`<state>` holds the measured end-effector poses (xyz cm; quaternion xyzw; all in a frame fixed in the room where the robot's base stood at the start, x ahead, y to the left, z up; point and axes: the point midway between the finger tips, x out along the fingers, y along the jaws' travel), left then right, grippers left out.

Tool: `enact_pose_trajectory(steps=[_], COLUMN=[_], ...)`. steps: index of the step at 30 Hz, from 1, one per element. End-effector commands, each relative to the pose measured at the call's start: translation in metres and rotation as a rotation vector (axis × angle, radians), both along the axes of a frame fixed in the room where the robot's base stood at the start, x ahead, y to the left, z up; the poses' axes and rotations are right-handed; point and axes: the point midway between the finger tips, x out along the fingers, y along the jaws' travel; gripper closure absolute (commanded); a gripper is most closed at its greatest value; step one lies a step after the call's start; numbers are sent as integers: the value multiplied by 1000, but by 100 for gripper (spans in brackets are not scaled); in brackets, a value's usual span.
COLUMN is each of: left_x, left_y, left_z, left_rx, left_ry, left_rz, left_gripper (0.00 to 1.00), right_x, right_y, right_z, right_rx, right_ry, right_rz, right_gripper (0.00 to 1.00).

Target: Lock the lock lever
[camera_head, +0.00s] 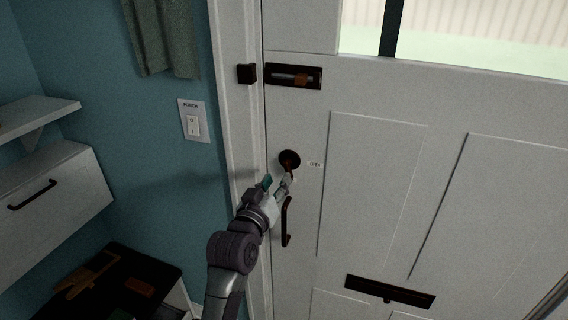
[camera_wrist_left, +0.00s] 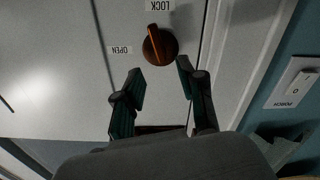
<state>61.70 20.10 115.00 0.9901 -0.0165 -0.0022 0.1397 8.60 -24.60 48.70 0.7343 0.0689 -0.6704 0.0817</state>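The lock lever is a round dark brown knob with a raised ridge (camera_head: 289,160) on the white door, near its left edge. In the left wrist view the knob (camera_wrist_left: 160,46) lies just beyond my fingertips, its orange-brown ridge pointing roughly toward the LOCK label (camera_wrist_left: 159,5). The OPEN label (camera_wrist_left: 121,50) is to the knob's left there. My left gripper (camera_head: 277,182) is just below the knob in the head view. In the left wrist view its fingers (camera_wrist_left: 161,70) are apart with nothing between the tips. My right gripper is not in view.
A dark pull handle (camera_head: 286,222) is just below the knob, close to my left gripper. A sliding bolt (camera_head: 293,76) is above, and a mail slot (camera_head: 388,291) lower right. The door frame (camera_head: 241,130), a light switch (camera_head: 193,121) and a white cabinet (camera_head: 55,195) are left.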

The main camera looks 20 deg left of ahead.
Motion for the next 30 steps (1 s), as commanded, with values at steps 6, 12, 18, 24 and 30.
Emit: enact_pose_trajectory(steps=[6,12,18,24,30], left_x=[43,63,68,67,67], left_y=[-1,-2,-2,-2,-2], left_z=[3,0,0,-1,-1], left_rx=[-1,-1,0,0,0], left_ry=[1,1,0,0,0], left_rz=[1,1,1,1,1], left_gripper=[60,60,60,65,99], right_x=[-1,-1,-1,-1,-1], right_y=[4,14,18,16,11], right_z=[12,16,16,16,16], right_rx=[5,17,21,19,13], right_ry=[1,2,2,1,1], right_rz=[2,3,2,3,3], right_gripper=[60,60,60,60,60])
